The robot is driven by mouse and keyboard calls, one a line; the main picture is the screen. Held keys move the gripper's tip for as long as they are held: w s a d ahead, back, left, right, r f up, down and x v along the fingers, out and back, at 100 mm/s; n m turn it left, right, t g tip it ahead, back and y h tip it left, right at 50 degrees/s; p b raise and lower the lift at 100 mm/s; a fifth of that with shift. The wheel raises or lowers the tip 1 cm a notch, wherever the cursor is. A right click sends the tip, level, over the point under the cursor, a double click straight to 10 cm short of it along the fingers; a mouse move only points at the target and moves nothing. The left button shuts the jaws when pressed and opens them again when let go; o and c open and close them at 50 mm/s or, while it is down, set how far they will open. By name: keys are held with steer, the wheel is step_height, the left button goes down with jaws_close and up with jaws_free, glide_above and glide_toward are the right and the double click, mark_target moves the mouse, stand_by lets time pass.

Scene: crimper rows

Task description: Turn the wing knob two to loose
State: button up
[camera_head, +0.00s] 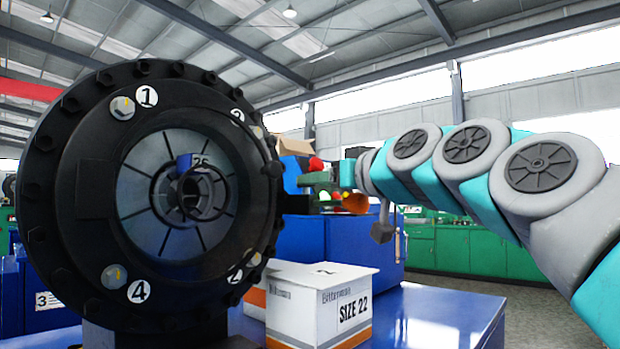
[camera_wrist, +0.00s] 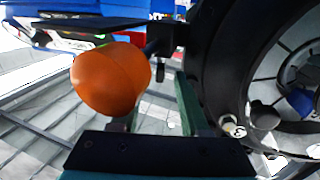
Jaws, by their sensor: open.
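The crimper (camera_head: 62,215) is a large black ring facing me at the left, with numbered round labels and small silver knobs with a yellow mark. The label at the upper right (camera_head: 237,116), which seems to read 2, shows edge-on with its knob (camera_head: 257,131) beside it. My gripper (camera_head: 322,188) is open, to the right of the ring and apart from that knob. In the wrist view, an orange rounded part (camera_wrist: 112,78) covers much of the left finger. The right finger stands beside the black ring.
A white box marked SIZE 22 (camera_head: 345,309) and another box behind it stand on the blue table (camera_head: 430,318). A blue machine (camera_head: 300,238) stands behind the gripper. Green cabinets (camera_head: 460,248) line the back. The table's right side is clear.

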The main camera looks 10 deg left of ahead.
steer(key=shift+x, duration=1.45)
steer(key=shift+r, duration=0.1)
jaws_close()
